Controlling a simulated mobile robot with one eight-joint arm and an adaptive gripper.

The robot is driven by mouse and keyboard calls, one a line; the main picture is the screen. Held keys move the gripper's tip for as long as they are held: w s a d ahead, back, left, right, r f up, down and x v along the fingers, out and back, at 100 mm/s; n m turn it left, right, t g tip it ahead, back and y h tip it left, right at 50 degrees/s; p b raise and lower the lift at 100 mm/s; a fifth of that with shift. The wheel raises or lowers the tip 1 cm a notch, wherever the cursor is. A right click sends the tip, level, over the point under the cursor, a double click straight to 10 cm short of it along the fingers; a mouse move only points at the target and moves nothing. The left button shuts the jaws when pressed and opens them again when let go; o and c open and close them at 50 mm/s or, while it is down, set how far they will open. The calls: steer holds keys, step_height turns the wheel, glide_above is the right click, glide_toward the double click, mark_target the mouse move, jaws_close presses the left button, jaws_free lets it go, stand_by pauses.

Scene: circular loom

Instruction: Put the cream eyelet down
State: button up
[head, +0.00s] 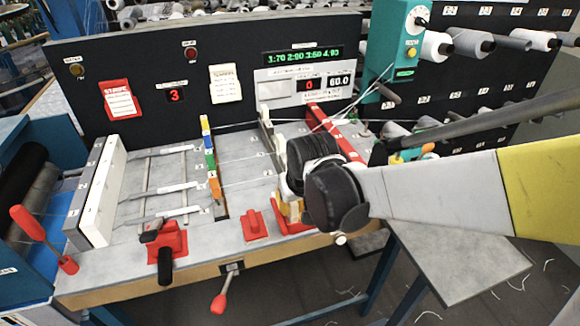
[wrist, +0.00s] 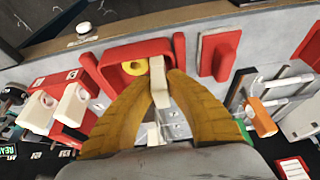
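In the wrist view my gripper (wrist: 158,82) has its two yellow fingers closed on the sides of a cream eyelet (wrist: 157,70). The eyelet is over the inner side of a red holder (wrist: 103,58), beside a yellow ring (wrist: 133,68) lying there. I cannot tell whether the eyelet touches the holder. In the head view my gripper's yellow fingers (head: 289,209) are low over the front of the bench, mostly hidden by my black wrist. The red holder (head: 296,226) shows partly below them.
A red block (head: 254,225) stands left of the holder. Two cream eyelets (wrist: 72,105) sit on a red bar at left in the wrist view. Coloured blocks (head: 210,160) with white threads stand mid-bench. A red-based clamp (head: 167,243) is at the front left.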

steer(key=shift+o, duration=1.4)
steer(key=shift+r, duration=0.25)
steer(key=p+v, duration=0.5)
steer(key=v, duration=0.7)
steer(key=s+d+r+m+t+h, duration=0.1)
steer(key=s+d+m+t, duration=0.2)
steer(key=s+d, duration=0.8)
steer(key=d, duration=0.4)
steer(key=shift+s+r, duration=0.15)
steer(key=shift+r, duration=0.2)
